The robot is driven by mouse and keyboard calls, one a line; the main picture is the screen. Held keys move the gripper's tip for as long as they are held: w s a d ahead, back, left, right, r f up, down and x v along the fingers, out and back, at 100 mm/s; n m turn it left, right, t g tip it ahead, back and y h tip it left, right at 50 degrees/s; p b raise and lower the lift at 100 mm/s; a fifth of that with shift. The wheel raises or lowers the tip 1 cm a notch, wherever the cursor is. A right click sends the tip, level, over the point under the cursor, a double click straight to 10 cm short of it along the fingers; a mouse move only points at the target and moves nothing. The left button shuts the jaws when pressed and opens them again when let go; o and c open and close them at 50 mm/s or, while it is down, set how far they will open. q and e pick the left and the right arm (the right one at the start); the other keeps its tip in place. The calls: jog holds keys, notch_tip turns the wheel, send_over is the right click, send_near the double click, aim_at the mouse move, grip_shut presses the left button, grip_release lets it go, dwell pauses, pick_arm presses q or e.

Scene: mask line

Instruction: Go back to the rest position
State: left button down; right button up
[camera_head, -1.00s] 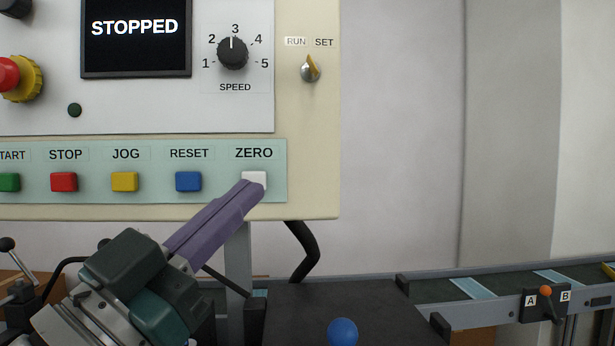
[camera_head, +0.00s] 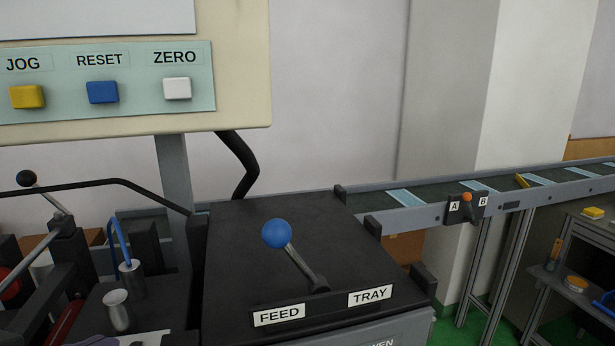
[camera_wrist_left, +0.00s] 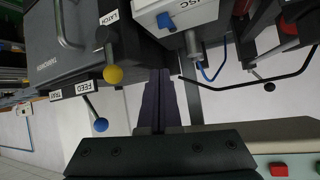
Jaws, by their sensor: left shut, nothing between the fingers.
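My right gripper is in neither view. The control panel (camera_head: 235,75) at the upper left of the head view shows the yellow JOG button (camera_head: 27,97), the blue RESET button (camera_head: 103,92) and the white ZERO button (camera_head: 177,89), with no finger on them.
A black box (camera_head: 225,250) carries a blue-knobbed lever (camera_head: 277,234) tilted toward the FEED label (camera_head: 279,316), away from TRAY (camera_head: 370,296). A conveyor (camera_head: 360,200) with an A/B switch (camera_head: 467,207) runs right. A yellow-knobbed lever (camera_wrist_left: 113,74) shows in the wrist view.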

pick_arm(q)
jog(key=s+f+g+p, duration=0.3)
jog(key=s+g, duration=0.5)
jog(key=s, duration=0.8)
notch_tip(320, 180, up, 23)
jog(key=p, duration=2.2)
jog(key=shift+d+m+p, duration=0.25)
jog(key=shift+m+p, duration=0.05)
jog(key=shift+p, duration=0.1)
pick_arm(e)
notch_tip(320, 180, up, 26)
pick_arm(q)
jog(key=shift+w+f, duration=0.1)
jog(key=shift+f, duration=0.05)
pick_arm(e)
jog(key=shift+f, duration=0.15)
